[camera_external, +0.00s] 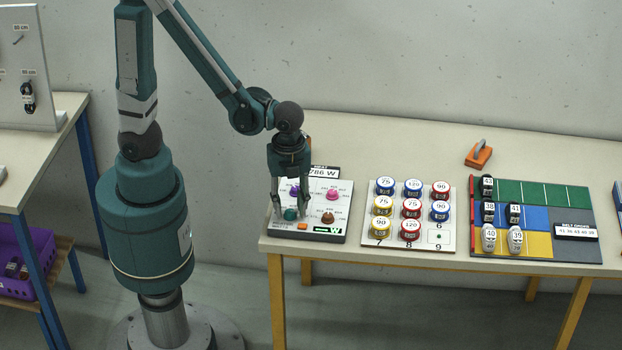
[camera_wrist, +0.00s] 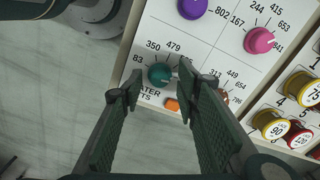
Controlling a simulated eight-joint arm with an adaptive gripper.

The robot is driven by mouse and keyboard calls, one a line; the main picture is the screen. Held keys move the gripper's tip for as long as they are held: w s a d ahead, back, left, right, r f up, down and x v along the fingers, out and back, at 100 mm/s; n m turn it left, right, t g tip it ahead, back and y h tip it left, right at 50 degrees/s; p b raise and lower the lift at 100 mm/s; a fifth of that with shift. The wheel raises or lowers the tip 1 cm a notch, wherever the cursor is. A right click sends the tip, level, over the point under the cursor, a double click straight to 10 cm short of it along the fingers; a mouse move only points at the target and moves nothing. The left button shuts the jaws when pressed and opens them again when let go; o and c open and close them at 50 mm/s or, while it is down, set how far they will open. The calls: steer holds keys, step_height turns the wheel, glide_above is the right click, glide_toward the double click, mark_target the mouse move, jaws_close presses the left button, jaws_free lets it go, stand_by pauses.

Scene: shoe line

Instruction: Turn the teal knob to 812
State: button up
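The teal knob (camera_external: 290,214) is at the front left of a white control panel (camera_external: 309,233) on the table. In the wrist view the teal knob (camera_wrist: 159,74) sits between my fingertips, with a gap visible on each side, and its light pointer mark faces right. My gripper (camera_external: 290,210) points down over the panel with its fingers apart on either side of the knob; the fingers (camera_wrist: 158,88) hold nothing. A display (camera_external: 322,172) at the back of the panel reads 786 W, partly covered by my gripper.
A purple knob (camera_wrist: 192,8), a pink knob (camera_wrist: 259,40) and a brown knob (camera_external: 327,218) share the panel. An orange button (camera_wrist: 172,104) is close in front of the teal knob. A board of numbered spools (camera_external: 448,244) stands to the right.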

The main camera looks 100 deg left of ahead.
mark_target(290, 211)
steer(key=shift+r, duration=0.25)
step_height(290, 211, up, 12)
steer(key=shift+f, duration=0.25)
stand_by(0.9)
steer(key=shift+r, duration=0.1)
stand_by(0.5)
steer(key=s+a+r+n+t, duration=0.4)
steer(key=r+n+t, duration=0.3)
steer(key=n, duration=0.6)
steer(key=shift+s+a+r+n, duration=0.15)
steer(key=shift+a+r+n, duration=0.15)
steer(key=shift+a+r, duration=0.45)
stand_by(1.3)
